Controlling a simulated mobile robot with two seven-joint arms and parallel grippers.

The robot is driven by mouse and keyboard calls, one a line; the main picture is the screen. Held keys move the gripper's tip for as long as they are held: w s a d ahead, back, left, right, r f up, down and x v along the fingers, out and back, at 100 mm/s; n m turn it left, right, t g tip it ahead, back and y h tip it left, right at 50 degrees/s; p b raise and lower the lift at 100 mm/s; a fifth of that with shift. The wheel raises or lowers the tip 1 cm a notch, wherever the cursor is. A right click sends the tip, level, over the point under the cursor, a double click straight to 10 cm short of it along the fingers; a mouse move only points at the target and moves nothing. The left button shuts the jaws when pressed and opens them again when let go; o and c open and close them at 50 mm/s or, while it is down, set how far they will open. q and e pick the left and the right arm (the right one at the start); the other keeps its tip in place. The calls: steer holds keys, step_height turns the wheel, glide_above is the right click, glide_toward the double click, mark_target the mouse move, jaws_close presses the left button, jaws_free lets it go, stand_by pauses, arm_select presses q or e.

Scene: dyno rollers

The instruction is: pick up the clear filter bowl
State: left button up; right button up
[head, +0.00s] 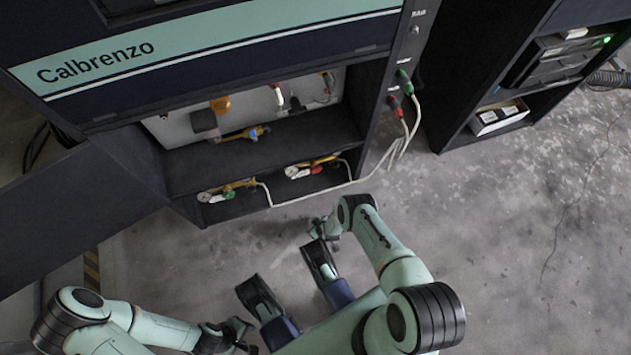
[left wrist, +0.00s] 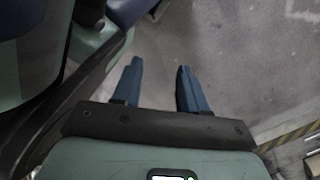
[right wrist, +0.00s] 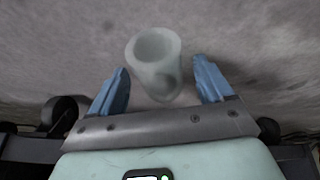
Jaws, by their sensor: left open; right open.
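The clear filter bowl (right wrist: 155,62) shows in the right wrist view as a whitish, see-through cup with its round opening towards the camera. It lies in the gap between the two blue fingers of my right gripper (right wrist: 163,88), mostly beyond their tips. The fingers are open, with a space on each side of the bowl. I cannot pick out the bowl in the head view. My left gripper (head: 243,338) is low in the head view, away from the cabinet. The left wrist view shows its fingers (left wrist: 158,75) open and empty above the floor.
The dark Calbrenzo cabinet (head: 225,62) has an open bay with fittings on a pale panel. Gauge assemblies (head: 228,190) sit on its lower shelf. White hoses (head: 330,188) run to connectors on its right side. The floor (head: 510,245) is clear at right.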

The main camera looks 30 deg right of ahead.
steer(key=c, duration=1.2)
steer(key=shift+o, duration=0.2)
steer(key=shift+r, duration=0.15)
